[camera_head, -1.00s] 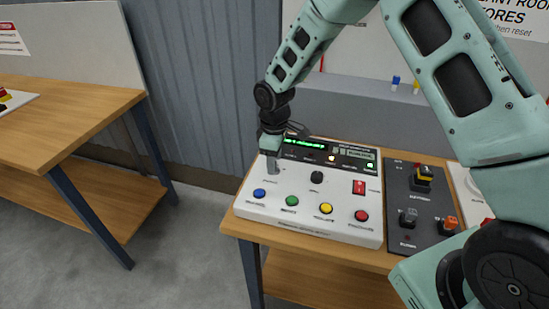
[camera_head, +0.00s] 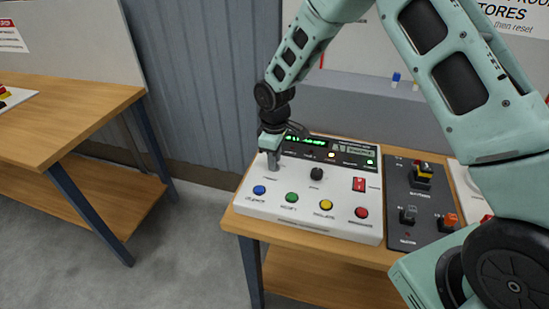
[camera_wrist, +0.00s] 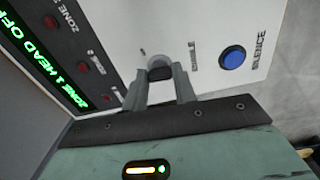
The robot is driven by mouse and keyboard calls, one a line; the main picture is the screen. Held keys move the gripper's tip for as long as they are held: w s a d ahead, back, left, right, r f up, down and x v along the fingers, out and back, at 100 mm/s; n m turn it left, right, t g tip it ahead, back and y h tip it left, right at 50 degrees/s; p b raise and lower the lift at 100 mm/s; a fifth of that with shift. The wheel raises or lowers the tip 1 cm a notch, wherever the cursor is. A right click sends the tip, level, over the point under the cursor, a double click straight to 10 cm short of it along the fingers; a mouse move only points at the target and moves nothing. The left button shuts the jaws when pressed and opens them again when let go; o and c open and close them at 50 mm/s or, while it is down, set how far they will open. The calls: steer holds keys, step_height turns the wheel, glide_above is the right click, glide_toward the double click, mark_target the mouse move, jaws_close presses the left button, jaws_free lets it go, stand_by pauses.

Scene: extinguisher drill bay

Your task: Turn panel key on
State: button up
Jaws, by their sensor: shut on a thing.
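The white control panel (camera_head: 335,205) stands on a wooden bench, with a black display strip (camera_head: 330,151) along its back. My gripper (camera_head: 273,165) points down at the panel's back left corner and hides the key there in the head view. In the wrist view, my gripper's two grey fingers (camera_wrist: 161,86) are closed around the small dark key (camera_wrist: 160,72). The key is at the panel face, beside lettering that seems to read "ENABLE". How far it is turned is hard to tell. Green text glows on the display (camera_wrist: 45,62) in the wrist view.
A blue button (camera_wrist: 232,59) marked "SILENCE" lies close to the fingers. Green, yellow and red buttons, a black knob (camera_head: 316,174) and a red switch (camera_head: 359,184) share the panel. A dark switch plate (camera_head: 420,205) stands to its right. Open floor lies left.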

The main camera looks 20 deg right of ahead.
steer(key=m+b, duration=0.2)
steer(key=m, duration=0.3)
steer(key=shift+m, duration=0.4)
steer(key=m+b, duration=0.1)
steer(key=m, duration=0.4)
steer(key=shift+m, duration=0.4)
steer(key=o, duration=1)
step_height(320, 180, up, 18)
steer(key=b, duration=0.2)
steer(key=shift+f+b, duration=0.25)
steer(key=shift+b, duration=0.15)
